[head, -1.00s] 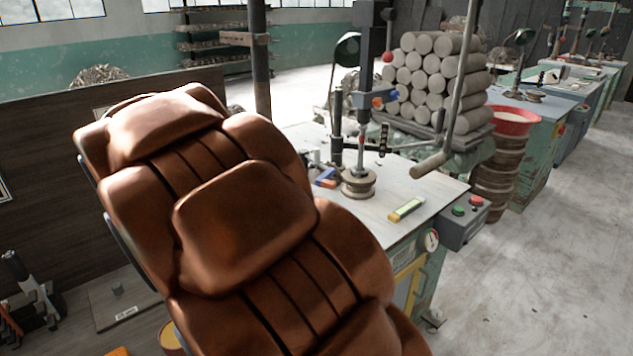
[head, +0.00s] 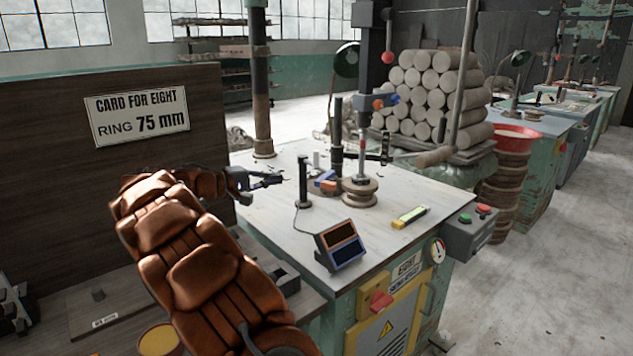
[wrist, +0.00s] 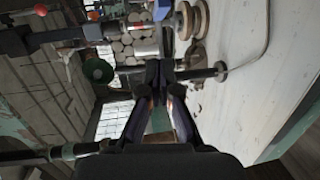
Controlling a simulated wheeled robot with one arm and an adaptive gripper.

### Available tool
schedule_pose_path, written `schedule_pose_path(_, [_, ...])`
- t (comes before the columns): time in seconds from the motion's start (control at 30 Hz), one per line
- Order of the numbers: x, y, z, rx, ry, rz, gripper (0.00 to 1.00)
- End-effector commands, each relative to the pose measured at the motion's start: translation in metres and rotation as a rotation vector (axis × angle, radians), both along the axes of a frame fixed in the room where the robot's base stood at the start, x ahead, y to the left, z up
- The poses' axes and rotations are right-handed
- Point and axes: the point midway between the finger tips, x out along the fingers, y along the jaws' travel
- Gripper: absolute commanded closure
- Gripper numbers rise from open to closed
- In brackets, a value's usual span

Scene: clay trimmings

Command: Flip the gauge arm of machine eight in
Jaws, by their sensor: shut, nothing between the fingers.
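Machine eight's pale worktop (head: 270,217) carries the sign EIGHT (head: 405,267) on its front. A short black post (head: 304,185) with a round base stands at the worktop's left, a cable running to a two-window readout box (head: 341,246). I cannot tell for sure which part is the gauge arm. My gripper (head: 276,180) is shut and empty, over the worktop's left part, just left of the post in the head view. In the wrist view, the closed fingers (wrist: 161,82) overlap the line of a black post (wrist: 200,73); contact cannot be told.
A card (head: 137,115) reading "RING 75 mm" hangs on the brown panel. Clay rolls (head: 425,95) are stacked behind.

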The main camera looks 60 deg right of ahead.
Motion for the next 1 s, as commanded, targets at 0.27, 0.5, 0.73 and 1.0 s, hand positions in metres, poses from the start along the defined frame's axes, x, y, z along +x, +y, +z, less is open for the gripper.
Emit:
schedule_pose_path(0.27, [0.004, -0.003, 0.0, -0.015, 0.0, 0.002, 1.0])
schedule_pose_path(0.5, [0.002, -0.006, -0.001, -0.014, 0.0, 0.001, 1.0])
schedule_pose_path(0.73, [-0.009, -0.032, -0.005, -0.011, 0.001, 0.001, 1.0])
schedule_pose_path(1.0, [-0.027, -0.076, -0.012, -0.011, 0.002, -0.002, 1.0])
